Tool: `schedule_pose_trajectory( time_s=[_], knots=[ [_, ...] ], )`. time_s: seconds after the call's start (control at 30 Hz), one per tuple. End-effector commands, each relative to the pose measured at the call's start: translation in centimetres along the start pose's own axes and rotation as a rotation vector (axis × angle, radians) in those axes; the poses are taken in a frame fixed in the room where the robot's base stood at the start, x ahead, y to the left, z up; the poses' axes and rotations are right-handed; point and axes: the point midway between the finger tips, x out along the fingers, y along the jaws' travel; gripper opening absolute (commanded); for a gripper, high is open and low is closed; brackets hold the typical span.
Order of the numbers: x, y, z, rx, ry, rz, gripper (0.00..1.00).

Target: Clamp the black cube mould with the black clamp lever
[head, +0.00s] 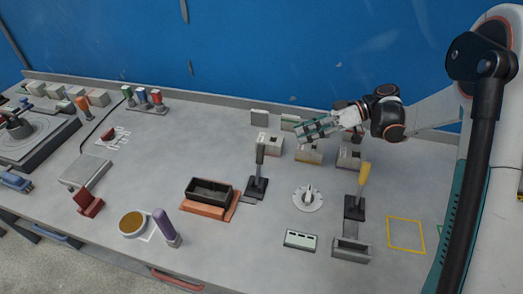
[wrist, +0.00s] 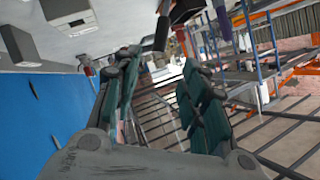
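The black cube mould (head: 222,205) is an open-topped dark box on an orange-brown plate (head: 190,211) in the middle of the bench in the head view. The black clamp lever (head: 260,157) stands to its right, handle nearly upright on a dark base (head: 256,188). My gripper (head: 301,131) is up and to the right of the lever, pointing left, apart from lever and mould. In the wrist view my gripper (wrist: 160,60) has its two green-padded fingers spread with nothing between them.
A yellow-handled lever (head: 364,176) and a grey open box (head: 351,250) stand on the right. A white dial (head: 307,198) is between the levers. Several grey blocks (head: 309,153) stand below my gripper in the picture. A purple-handled tool (head: 165,225) is at the front.

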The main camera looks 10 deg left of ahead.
Motion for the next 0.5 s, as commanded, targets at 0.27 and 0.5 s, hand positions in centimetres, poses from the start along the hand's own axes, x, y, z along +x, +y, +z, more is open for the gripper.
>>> schedule_pose_trajectory(
  time_s=[0.27,0.5],
  knots=[
    [0.9,0.6,0.6,-0.042,0.018,-0.035,0.4],
    [4.9,0.5,0.7,-0.042,0.016,-0.037,0.4]
  ],
)
